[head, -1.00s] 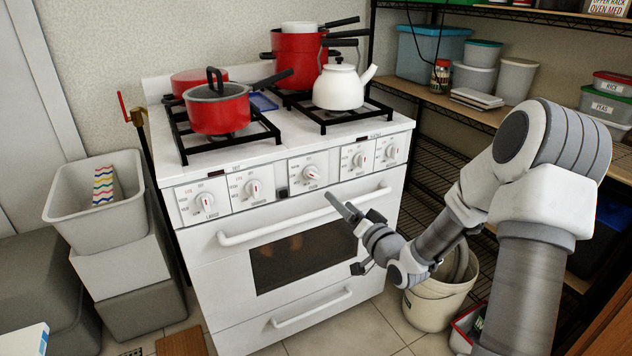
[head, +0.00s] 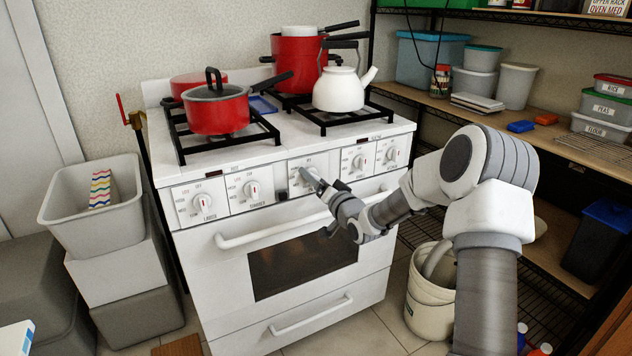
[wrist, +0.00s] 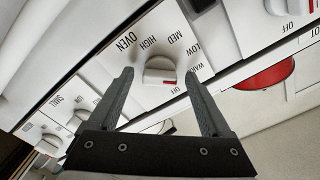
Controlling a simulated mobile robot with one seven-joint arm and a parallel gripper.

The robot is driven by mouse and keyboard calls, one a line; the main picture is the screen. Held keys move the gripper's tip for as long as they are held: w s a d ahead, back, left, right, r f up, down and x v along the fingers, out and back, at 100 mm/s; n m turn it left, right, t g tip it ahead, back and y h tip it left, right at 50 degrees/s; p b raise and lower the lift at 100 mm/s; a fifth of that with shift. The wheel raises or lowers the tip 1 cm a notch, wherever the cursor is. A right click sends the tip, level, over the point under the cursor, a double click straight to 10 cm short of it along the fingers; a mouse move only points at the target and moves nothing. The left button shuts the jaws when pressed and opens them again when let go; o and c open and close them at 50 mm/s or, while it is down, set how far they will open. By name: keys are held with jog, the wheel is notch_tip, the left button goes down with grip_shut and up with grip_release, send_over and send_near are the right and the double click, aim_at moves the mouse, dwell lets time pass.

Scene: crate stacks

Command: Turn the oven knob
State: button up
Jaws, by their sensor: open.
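The oven knob (wrist: 160,71) is a white round knob with a red mark, on a panel lettered OVEN, HIGH, MED, LOW, WARM and OFF in the wrist view. Its red mark is towards OFF. My gripper (wrist: 158,80) is open, with one finger on each side of the knob in that view; I cannot tell whether either touches it. In the head view my gripper (head: 306,174) is at the middle of the front panel and largely hides the oven knob. The white stove (head: 230,285) stands in front of me.
Other knobs (head: 252,190) flank the middle one. The oven door handle (head: 240,240) runs below the panel. Red pots (head: 218,112) and a white kettle (head: 338,90) stand on the burners. Grey bins (head: 95,235) stand at left, a bucket (head: 425,305) and shelving at right.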

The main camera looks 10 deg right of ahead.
jog(key=shift+c, duration=0.3)
grip_shut()
jog(key=m+p, duration=0.4)
jog(key=m, duration=0.6)
dwell(0.5)
dwell(0.5)
jog(key=shift+o, duration=0.3)
grip_release()
